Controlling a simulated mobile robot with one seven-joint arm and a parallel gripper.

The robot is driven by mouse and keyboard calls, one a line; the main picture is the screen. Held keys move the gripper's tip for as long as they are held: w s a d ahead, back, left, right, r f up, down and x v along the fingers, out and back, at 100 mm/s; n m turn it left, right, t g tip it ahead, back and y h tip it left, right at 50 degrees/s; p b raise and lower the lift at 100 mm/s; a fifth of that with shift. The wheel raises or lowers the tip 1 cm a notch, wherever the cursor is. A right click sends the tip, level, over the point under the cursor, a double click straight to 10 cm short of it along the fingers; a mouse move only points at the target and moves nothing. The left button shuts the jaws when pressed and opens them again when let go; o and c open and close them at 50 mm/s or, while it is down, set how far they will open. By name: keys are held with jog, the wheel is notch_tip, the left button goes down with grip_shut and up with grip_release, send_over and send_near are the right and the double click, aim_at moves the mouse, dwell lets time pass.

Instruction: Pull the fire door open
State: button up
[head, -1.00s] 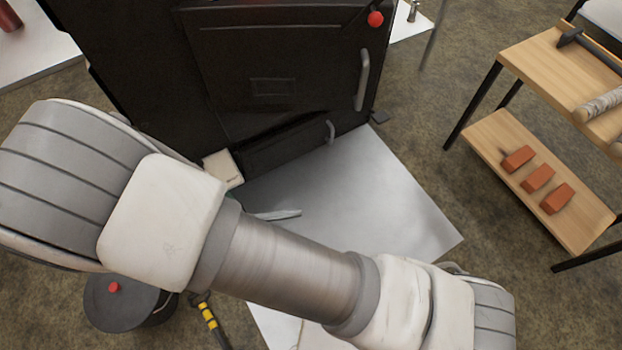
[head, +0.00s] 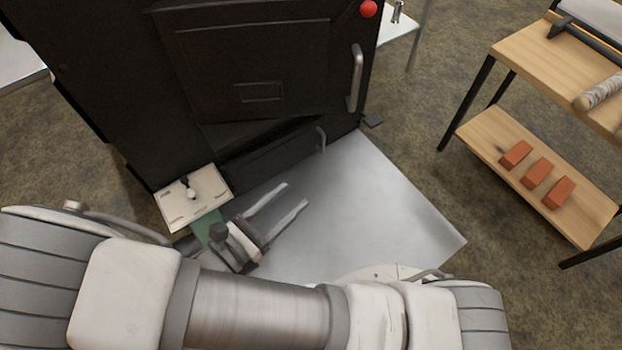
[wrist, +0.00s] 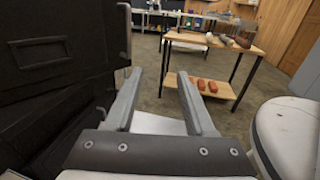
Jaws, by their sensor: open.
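The fire door (head: 250,75) is a black panel on the front of the black evaporator firebox and appears shut. Its grey upright bar handle (head: 355,78) is at the door's right side. In the wrist view the dark door front (wrist: 45,50) fills the left, and a grey upright bar that looks like the handle (wrist: 124,35) stands just beyond the left fingertip. My gripper (head: 295,195) is open and empty, below and left of the handle in the head view, apart from it. In the wrist view nothing is between my gripper's fingers (wrist: 159,76).
A smaller lower door with a short handle (head: 321,140) is below the fire door. A metal floor sheet (head: 390,215) lies in front. A wooden shelf table (head: 530,50) with orange bricks (head: 537,172) stands right. Open floor lies between.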

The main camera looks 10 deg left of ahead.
jog(key=b+x, duration=0.1)
jog(key=x, duration=0.6)
grip_shut()
jog(key=c, duration=0.8)
grip_release()
jog(key=o, duration=0.8)
jog(key=p+v, duration=0.3)
jog(key=v, duration=1.4)
jog(key=shift+s, duration=0.2)
